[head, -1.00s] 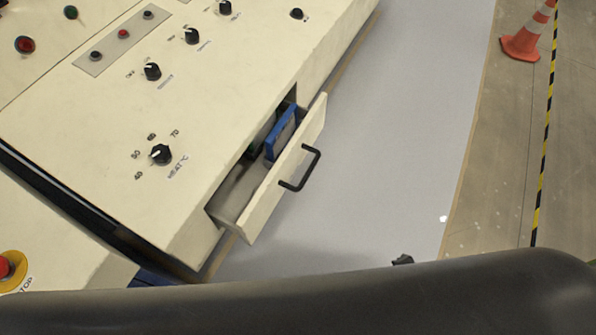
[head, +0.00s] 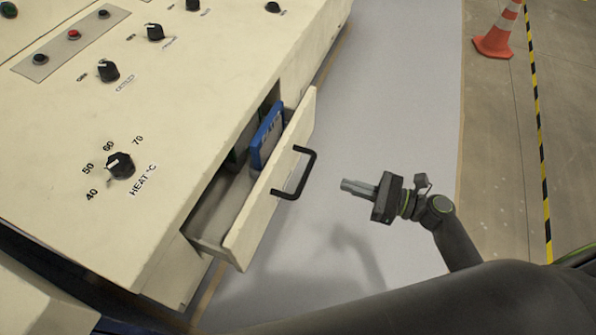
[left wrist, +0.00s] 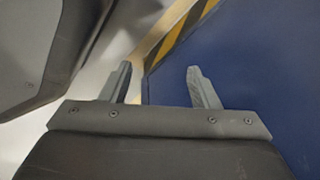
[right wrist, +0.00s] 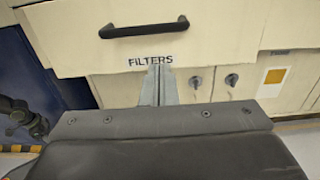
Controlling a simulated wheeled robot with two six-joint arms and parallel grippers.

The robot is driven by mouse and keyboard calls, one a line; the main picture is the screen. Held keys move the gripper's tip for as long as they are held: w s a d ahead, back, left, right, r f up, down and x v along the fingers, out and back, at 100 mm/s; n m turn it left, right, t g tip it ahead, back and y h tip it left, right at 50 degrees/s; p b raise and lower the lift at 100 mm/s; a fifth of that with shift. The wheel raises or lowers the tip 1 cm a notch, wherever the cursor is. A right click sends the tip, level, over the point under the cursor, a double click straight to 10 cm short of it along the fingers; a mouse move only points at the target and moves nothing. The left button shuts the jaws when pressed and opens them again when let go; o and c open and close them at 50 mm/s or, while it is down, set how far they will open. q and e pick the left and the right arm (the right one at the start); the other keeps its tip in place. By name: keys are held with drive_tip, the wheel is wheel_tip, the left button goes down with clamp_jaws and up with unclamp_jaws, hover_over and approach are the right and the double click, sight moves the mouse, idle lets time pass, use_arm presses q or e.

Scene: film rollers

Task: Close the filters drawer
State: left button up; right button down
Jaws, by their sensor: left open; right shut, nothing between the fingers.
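The filters drawer (head: 268,185) stands pulled out from the side of the cream console. It has a black bar handle (head: 304,176) and holds a blue-framed item (head: 266,136). In the right wrist view its front (right wrist: 75,47) carries the label FILTERS below the handle (right wrist: 144,27). My right gripper (head: 346,186) is shut and empty, to the right of the handle and apart from it in the head view. Its fingertips (right wrist: 160,64) appear just below the label in the right wrist view. My left gripper (left wrist: 158,82) is open and empty, and is not seen in the head view.
The console top (head: 60,160) has several knobs, including a heat knob (head: 119,165). The grey floor strip (head: 400,90) right of the drawer is clear. An orange cone (head: 497,35) and a yellow-black floor line (head: 538,130) lie farther right.

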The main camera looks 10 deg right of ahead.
approach(263, 159)
drive_tip(key=shift+s+d+b, duration=0.15)
drive_tip(key=shift+b, duration=0.15)
drive_tip(key=shift+w+a, duration=0.25)
drive_tip(key=shift+a, duration=0.1)
drive_tip(key=x, duration=1)
drive_tip(key=shift+w+a, duration=0.1)
drive_tip(key=shift+a, duration=0.05)
drive_tip(key=shift+w+a, duration=0.15)
drive_tip(key=shift+r, duration=0.2)
